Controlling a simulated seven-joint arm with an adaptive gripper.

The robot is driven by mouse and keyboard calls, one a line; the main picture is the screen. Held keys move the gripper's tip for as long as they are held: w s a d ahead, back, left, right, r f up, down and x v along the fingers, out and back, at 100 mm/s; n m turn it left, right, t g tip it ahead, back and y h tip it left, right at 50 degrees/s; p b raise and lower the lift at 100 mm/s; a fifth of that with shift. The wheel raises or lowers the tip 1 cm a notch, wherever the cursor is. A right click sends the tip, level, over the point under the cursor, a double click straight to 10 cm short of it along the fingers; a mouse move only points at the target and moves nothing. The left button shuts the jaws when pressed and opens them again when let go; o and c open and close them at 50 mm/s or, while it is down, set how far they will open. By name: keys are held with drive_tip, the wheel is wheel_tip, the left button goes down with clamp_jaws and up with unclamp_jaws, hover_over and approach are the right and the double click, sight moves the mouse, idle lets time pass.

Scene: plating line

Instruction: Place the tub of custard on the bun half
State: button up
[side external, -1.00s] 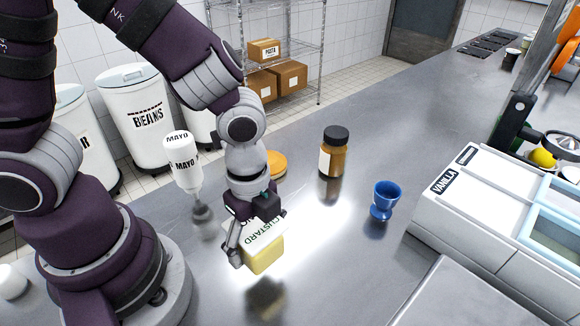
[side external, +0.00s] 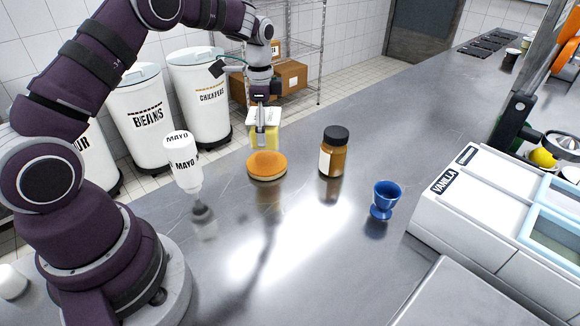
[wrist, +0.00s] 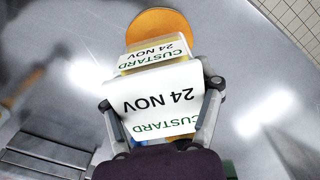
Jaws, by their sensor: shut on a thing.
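The tub of custard (side external: 268,131) is yellow with a white lid. In the wrist view its lid (wrist: 153,101) reads "CUSTARD 24 NOV". My gripper (side external: 262,136) is shut on the tub, with one finger on each side of it in the wrist view (wrist: 165,108). The tub is held in the air. The bun half (side external: 267,167) is a round orange-brown disc lying on the steel counter. In the side view the tub appears just above the bun half, apart from it. In the wrist view the bun half (wrist: 160,24) shows beyond the tub, partly hidden by it.
A mayo bottle (side external: 184,162) stands left of the bun half. A brown jar with a black lid (side external: 334,153) stands close to its right, then a blue egg cup (side external: 384,199). A white vanilla container (side external: 470,190) is farther right.

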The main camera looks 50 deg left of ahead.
wheel_tip(320, 180, down, 4)
drive_tip(key=shift+r, duration=0.1)
drive_tip(key=o, duration=1.3)
wheel_tip(320, 180, up, 12)
drive_tip(key=shift+f, duration=0.25)
drive_tip(key=s+d+r+n+t, duration=0.4)
drive_tip(key=s+d+r+n, duration=0.2)
drive_tip(key=s+d+r, duration=0.3)
drive_tip(key=s+f+n, duration=0.1)
drive_tip(key=s, duration=0.1)
drive_tip(key=s+f+n+t, duration=0.1)
drive_tip(key=s, duration=0.1)
drive_tip(key=s+f+n, duration=0.1)
drive_tip(key=s, duration=0.2)
drive_tip(key=shift+d+f+t, duration=0.3)
